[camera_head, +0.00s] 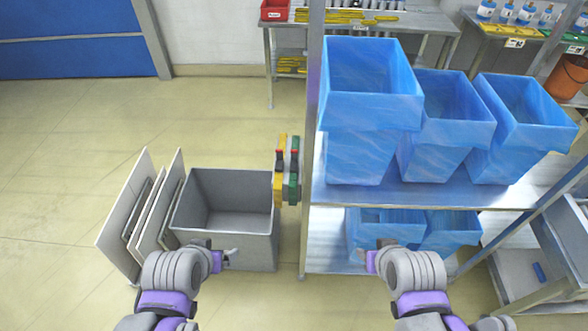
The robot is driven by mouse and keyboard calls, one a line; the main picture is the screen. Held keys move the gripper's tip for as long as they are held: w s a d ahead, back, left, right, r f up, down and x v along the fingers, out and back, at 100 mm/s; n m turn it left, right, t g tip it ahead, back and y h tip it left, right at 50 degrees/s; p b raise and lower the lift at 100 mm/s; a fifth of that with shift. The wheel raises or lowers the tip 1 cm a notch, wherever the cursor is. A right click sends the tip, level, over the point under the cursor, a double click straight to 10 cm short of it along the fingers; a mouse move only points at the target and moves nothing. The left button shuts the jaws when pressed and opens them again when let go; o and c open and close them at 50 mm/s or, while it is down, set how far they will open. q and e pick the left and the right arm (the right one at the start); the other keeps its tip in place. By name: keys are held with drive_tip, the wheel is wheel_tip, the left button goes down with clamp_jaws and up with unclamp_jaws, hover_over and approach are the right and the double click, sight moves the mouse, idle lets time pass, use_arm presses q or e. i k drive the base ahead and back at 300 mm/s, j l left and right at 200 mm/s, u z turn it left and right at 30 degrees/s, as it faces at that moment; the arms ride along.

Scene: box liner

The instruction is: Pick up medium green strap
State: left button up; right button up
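A green strap-like item (294,188) hangs upright on the left side of the shelf post, beside a similar yellow one (279,188). Both have dark and red parts near the middle. Only one green item shows there, so I cannot judge its size against others. My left gripper (232,256) is in front of the grey box, below and left of the green item, apart from it. My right gripper (368,262) is in front of the lower shelf, below and right of the green item. Neither gripper visibly holds anything; their finger gaps are too small to read.
An open, empty-looking grey box (240,252) stands on the floor, with pale panels (128,208) leaning at its left. The metal shelf (440,194) holds several blue-lined bins (362,155). A workbench (425,22) stands behind. The floor at left is clear.

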sight(295, 141)
drive_tip(key=j+z, duration=0.2)
drive_tip(key=z, duration=2.4)
drive_tip(key=u, duration=2.5)
drive_tip(key=i+j+u, duration=0.4)
drive_tip(key=i, duration=0.35)
drive_tip(key=i+j+u, duration=0.2)
drive_tip(key=i, duration=0.2)
